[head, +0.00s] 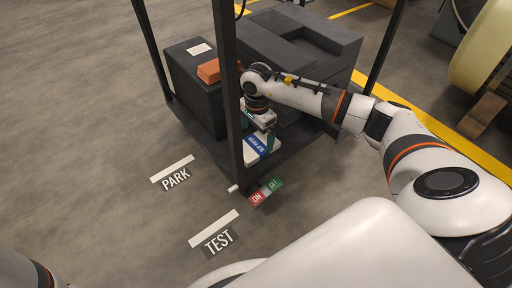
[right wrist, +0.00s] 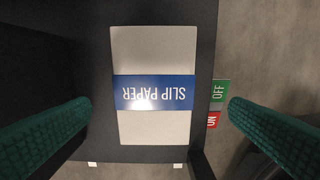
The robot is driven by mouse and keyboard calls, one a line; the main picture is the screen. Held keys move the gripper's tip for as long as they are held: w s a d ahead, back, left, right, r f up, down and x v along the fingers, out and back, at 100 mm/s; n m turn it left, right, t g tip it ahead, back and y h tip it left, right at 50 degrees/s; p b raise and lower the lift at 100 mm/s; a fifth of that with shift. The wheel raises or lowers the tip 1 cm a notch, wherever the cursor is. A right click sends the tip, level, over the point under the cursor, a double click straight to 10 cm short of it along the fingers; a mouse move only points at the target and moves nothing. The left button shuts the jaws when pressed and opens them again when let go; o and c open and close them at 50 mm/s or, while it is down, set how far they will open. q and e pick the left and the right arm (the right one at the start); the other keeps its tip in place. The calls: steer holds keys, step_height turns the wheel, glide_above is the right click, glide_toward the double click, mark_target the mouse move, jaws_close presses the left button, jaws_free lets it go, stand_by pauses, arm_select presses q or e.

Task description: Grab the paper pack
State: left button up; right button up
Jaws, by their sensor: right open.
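The paper pack (head: 262,149) is a white stack with a blue band, lying on the dark lower shelf of a black frame. In the right wrist view the pack (right wrist: 152,48) lies flat, and its band reads "SLIP PAPER" upside down. My right gripper (head: 258,132) is over the pack in the head view and partly covers it. In the right wrist view its green fingers (right wrist: 160,106) are spread wide, one on each side of the pack, with nothing between them touching. My left gripper is out of view; only a bit of that arm shows at lower left.
A black frame post (head: 229,90) stands just left of my right gripper. A dark box (head: 192,90) and orange blocks (head: 208,71) are behind it. A red and green ON/OFF label (head: 266,192) is at the shelf's front corner.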

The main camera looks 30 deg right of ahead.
mark_target(256, 144)
steer(key=shift+w+d+f+b, duration=0.1)
steer(key=shift+w+f+b, duration=0.1)
steer(key=shift+f+b, duration=1.15)
steer(key=shift+w+f+b, duration=0.15)
steer(key=shift+f+b, duration=1.05)
steer(key=shift+f, duration=0.15)
steer(key=shift+r, duration=0.1)
steer(key=c, duration=1.1)
